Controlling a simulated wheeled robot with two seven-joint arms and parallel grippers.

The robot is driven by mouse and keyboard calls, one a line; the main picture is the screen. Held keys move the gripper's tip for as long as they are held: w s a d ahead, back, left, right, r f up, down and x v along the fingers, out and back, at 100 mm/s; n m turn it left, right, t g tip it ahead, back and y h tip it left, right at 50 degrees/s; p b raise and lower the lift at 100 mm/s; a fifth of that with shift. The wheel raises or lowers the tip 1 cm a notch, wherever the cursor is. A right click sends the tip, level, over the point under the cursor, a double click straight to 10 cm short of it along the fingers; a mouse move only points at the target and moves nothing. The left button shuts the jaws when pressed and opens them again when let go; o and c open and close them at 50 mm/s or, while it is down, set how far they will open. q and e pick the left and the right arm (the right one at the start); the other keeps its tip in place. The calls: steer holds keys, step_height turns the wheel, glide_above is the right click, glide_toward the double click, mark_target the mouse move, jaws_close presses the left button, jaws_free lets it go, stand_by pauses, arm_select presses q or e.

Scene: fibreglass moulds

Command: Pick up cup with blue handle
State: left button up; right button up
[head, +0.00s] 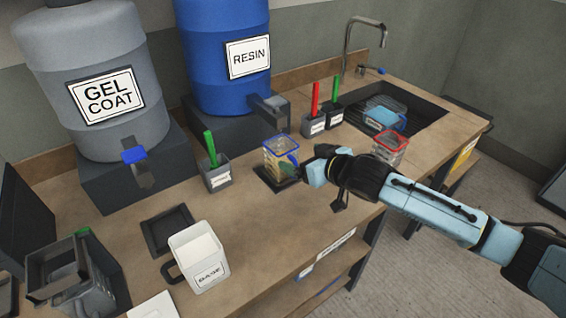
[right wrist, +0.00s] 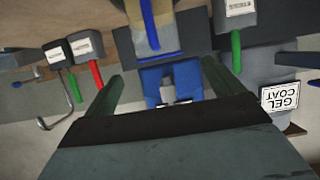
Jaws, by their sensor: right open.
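The cup with the blue handle (head: 280,158) is clear with a blue rim and yellowish contents. It stands upright on a dark pad (head: 272,180) on the bench below the resin barrel. My right gripper (head: 316,165) is just right of it, pointing at its handle side. In the right wrist view, which is upside down, the cup (right wrist: 152,28) and its blue handle show at the top between the open fingers of my right gripper (right wrist: 162,82). Nothing is held. I cannot tell whether a finger touches the cup. My left gripper is not in view.
A red-rimmed cup (head: 390,148) stands right, behind my arm. The sink (head: 415,108) holds a blue-handled container (head: 384,116). A white "BASE" jug (head: 196,258) and an empty dark tray (head: 166,230) are left. Gel coat (head: 90,75) and resin (head: 225,55) barrels back the bench.

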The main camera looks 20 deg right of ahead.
mark_target(289, 152)
steer(key=x, duration=0.4)
steer(key=shift+w+f, duration=0.1)
steer(key=shift+w, duration=0.1)
steer(key=shift+b+x, duration=0.4)
steer(key=shift+x, duration=2.35)
steer(key=shift+c, duration=0.4)
steer(key=c, duration=1.5)
steer(key=shift+r, duration=0.3)
steer(key=shift+c, duration=0.8)
steer(key=shift+w+r, duration=0.1)
